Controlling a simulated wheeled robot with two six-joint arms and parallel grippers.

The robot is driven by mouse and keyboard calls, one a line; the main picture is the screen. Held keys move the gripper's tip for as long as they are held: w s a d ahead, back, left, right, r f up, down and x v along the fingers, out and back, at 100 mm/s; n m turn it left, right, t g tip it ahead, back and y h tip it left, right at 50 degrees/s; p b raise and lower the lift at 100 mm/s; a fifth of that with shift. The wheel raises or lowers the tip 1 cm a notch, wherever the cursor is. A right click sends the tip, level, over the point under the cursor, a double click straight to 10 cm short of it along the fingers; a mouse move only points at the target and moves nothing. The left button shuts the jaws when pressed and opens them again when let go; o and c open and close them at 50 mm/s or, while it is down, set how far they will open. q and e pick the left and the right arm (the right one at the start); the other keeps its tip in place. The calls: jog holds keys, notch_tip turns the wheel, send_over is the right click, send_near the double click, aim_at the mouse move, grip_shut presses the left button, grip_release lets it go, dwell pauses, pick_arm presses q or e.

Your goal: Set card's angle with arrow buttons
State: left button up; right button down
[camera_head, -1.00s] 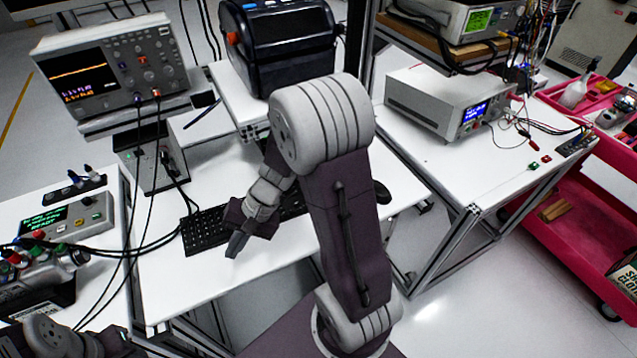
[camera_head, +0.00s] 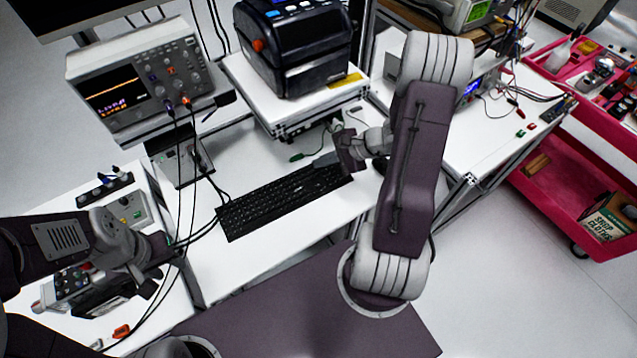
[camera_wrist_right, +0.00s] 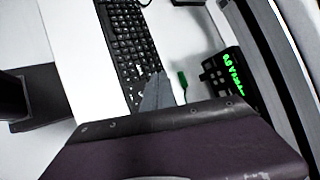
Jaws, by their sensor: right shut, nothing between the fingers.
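A small black device (camera_wrist_right: 228,78) with several buttons and a bright green readout shows in the right wrist view. I cannot read its text or tell arrows on its buttons. I cannot make out a card in either view. My right gripper (camera_head: 322,161) is shut and empty, above the right end of the black keyboard (camera_head: 275,203). In the right wrist view its closed fingertips (camera_wrist_right: 157,88) point between the keyboard and the device, left of the device. My left gripper (camera_head: 150,283) is at the left over the side bench; its jaw opening is unclear.
A black printer (camera_head: 297,45) stands on a raised white shelf (camera_head: 300,105) behind the keyboard. An oscilloscope (camera_head: 145,80) with hanging cables stands left of it. A small green object (camera_wrist_right: 182,80) lies beside the keyboard. A pink cart (camera_head: 570,170) stands at the right.

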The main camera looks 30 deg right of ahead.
jog(key=b, duration=0.6)
send_over(321, 186)
notch_tip(321, 186, down, 8)
jog(key=shift+f, duration=0.1)
jog(key=shift+f+b, duration=0.3)
jog(key=shift+b, duration=0.15)
dwell(1.3)
jog(key=shift+f+b, duration=0.4)
jog(key=shift+b, duration=0.2)
jog(key=shift+f+b, duration=0.4)
jog(key=shift+b, duration=0.15)
dwell(0.4)
jog(key=shift+r, duration=0.1)
jog(key=shift+r+p, duration=0.55)
jog(key=shift+r, duration=0.2)
